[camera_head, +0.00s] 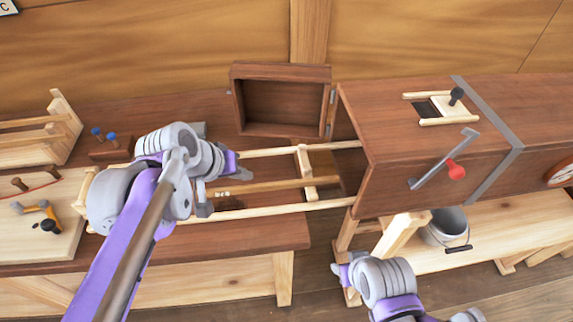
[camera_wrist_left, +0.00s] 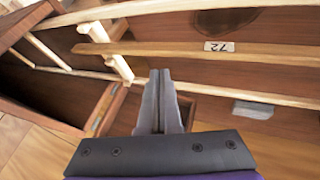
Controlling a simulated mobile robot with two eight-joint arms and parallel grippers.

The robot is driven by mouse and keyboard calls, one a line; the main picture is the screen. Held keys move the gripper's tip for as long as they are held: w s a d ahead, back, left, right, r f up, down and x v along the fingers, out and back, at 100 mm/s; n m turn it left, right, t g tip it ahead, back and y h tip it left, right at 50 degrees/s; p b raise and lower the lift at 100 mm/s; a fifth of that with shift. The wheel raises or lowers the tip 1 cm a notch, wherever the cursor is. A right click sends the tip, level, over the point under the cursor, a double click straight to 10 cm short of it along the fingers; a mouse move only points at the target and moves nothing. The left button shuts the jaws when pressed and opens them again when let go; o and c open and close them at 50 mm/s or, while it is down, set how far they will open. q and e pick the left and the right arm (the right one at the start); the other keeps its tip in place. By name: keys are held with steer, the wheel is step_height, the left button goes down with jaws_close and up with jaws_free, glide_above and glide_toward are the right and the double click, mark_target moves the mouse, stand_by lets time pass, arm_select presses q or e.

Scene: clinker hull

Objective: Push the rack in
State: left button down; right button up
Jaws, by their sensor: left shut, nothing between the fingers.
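The rack is a pale wooden frame (camera_head: 265,209) with long rails and a crossbar, drawn out leftward from the open end of a brown wooden box (camera_head: 412,150). It carries a plank (camera_head: 265,186) with a "72" label, also seen in the left wrist view (camera_wrist_left: 219,46). My left gripper (camera_head: 240,163) is over the rack, left of the crossbar, partly hidden by its own wrist. In the left wrist view its fingers (camera_wrist_left: 160,75) are together and empty, by one rail; contact is unclear. My right gripper (camera_head: 338,270) hangs low in front of the box; its fingers are too small to read.
The box's door (camera_head: 281,74) stands open behind the rack. The box top has a sliding hatch (camera_head: 441,108) and the side a red-knobbed lever (camera_head: 445,157). A bucket (camera_head: 447,230) sits below. Tools and a wooden stand (camera_head: 62,125) occupy the left bench.

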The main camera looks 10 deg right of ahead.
arm_select(q)
steer(key=w+d+f, duration=0.3)
steer(key=d, duration=0.3)
steer(key=w+d+f+h+b, duration=0.1)
steer(key=w+d+f, duration=0.1)
steer(key=w+d, duration=0.2)
steer(key=shift+d+f, duration=0.4)
steer(key=shift+d, duration=0.5)
steer(key=d+p, duration=0.1)
steer(key=d, duration=1.3)
steer(key=shift+d+p, duration=0.15)
steer(key=shift+p, duration=0.2)
